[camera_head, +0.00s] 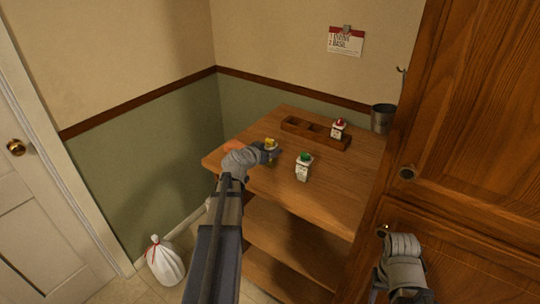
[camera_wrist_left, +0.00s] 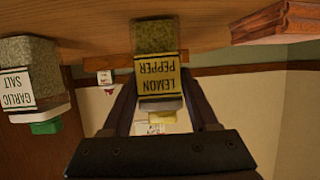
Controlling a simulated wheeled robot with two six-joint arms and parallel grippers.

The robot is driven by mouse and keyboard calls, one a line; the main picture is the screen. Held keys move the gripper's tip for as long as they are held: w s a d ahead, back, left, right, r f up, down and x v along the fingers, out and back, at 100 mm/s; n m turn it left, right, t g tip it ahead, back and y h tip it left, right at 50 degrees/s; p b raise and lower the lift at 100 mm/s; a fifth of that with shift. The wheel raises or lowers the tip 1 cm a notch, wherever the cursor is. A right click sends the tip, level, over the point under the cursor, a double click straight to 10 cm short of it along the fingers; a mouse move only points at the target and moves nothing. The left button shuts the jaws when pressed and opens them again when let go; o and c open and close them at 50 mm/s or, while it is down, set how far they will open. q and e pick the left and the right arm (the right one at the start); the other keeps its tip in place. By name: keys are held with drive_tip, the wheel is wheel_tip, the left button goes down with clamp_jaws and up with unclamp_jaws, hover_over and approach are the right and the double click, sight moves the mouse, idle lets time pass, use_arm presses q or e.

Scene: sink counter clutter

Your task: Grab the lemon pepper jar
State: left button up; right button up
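The lemon pepper jar (camera_wrist_left: 157,75) has a yellow label and speckled contents, and appears upside down in the left wrist view. Its yellow cap (camera_head: 271,143) shows in the head view beside my left gripper (camera_head: 268,152). In the left wrist view, my left gripper (camera_wrist_left: 160,108) has one finger on each side of the jar, very close to it. I cannot tell whether the fingers press on it. The jar appears upright at the counter surface. My right gripper (camera_head: 402,268) is at the lower right, away from the jar; its fingers are not clear.
A green-capped garlic salt jar (camera_head: 303,168) stands right of my left gripper on the wooden counter (camera_head: 330,205). A red-capped jar (camera_head: 338,129) stands at the wooden rack (camera_head: 297,126) behind. A tall wooden cabinet (camera_head: 480,120) blocks the right side.

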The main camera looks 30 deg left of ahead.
use_arm(q)
clamp_jaws()
drive_tip(key=shift+r, duration=0.1)
idle(0.3)
wheel_tip(320, 180, up, 10)
drive_tip(key=p, duration=1)
